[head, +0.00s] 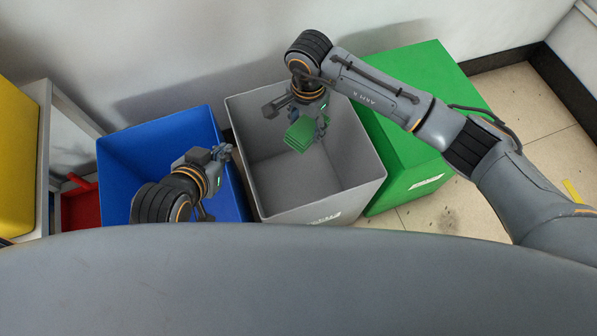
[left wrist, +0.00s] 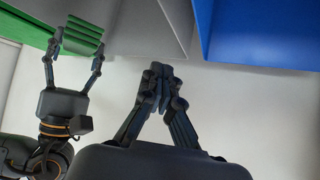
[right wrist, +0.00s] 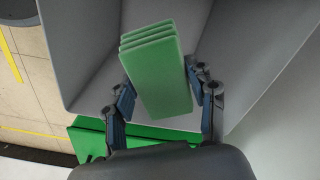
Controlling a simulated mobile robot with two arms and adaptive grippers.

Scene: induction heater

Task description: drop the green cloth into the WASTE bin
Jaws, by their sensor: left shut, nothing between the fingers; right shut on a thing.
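The green cloth (head: 300,134) is a folded, layered block. My right gripper (head: 318,128) is shut on it and holds it over the open grey bin (head: 348,205). The cloth also shows between the fingers in the right wrist view (right wrist: 158,72) and at the upper left of the left wrist view (left wrist: 82,36). A label on the grey bin's front is too small to read. My left gripper (head: 226,152) is shut and empty, over the right side of the blue bin; its closed fingers show in the left wrist view (left wrist: 160,88).
The blue bin (head: 120,170) stands left of the grey bin, and a green bin (head: 415,185) stands right of it, under my right arm. A red container (head: 80,205) and a yellow one (head: 20,150) are at far left. A wall is behind.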

